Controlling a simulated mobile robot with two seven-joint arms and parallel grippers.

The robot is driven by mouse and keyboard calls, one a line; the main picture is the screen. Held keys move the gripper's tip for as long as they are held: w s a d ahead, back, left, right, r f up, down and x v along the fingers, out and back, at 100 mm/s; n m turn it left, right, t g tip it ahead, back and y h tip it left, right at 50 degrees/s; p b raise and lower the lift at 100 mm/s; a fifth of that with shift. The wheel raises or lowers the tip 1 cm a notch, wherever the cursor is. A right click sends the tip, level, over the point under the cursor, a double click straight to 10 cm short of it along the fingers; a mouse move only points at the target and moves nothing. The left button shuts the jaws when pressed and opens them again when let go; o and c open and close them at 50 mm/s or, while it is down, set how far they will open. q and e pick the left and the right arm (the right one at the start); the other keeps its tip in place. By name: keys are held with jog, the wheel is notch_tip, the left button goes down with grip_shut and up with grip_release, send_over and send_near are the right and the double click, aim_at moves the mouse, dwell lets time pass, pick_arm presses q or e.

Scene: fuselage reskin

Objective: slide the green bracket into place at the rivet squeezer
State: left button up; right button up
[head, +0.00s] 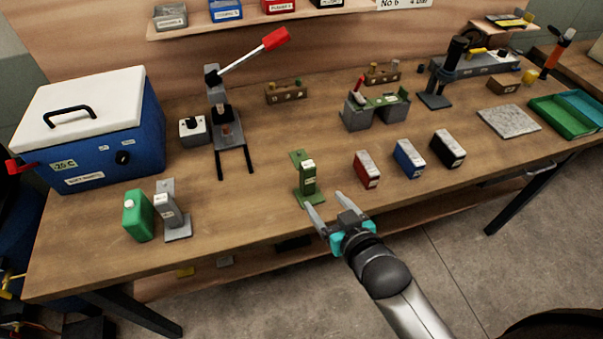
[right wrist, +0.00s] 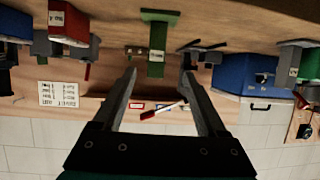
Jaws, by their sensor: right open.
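The green bracket (head: 308,184) stands upright near the front edge of the bench, with a flat foot and a pale label on it. It also shows in the right wrist view (right wrist: 157,42). The rivet squeezer (head: 214,95) stands behind it to the left, with a red-tipped lever raised and two dark rails reaching forward. Its red handle shows in the right wrist view (right wrist: 165,110). My right gripper (head: 325,202) is open and empty at the bench's front edge. Its fingers point at the bracket, apart from it. My left gripper is not in view.
A grey bracket (head: 174,212) and a green canister (head: 138,216) stand at the left front, near a blue cooler (head: 90,140). Red (head: 367,169), blue (head: 409,158) and black (head: 447,149) boxes stand right of the bracket. The wood between bracket and squeezer rails is clear.

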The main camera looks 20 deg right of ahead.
aim_at(308, 182)
jog(key=b+x, duration=0.1)
jog(key=x, duration=0.8)
jog(key=shift+w+f+b, duration=0.1)
jog(key=shift+w+b, duration=0.2)
jog(key=shift+d+b+x, duration=0.15)
jog(key=shift+b+x, duration=0.1)
jog(key=shift+x, duration=1.1)
jog(key=shift+d+b+x, duration=0.15)
jog(key=shift+b+x, duration=0.1)
jog(key=shift+x, duration=1.05)
jog(key=shift+w, duration=0.1)
grip_shut()
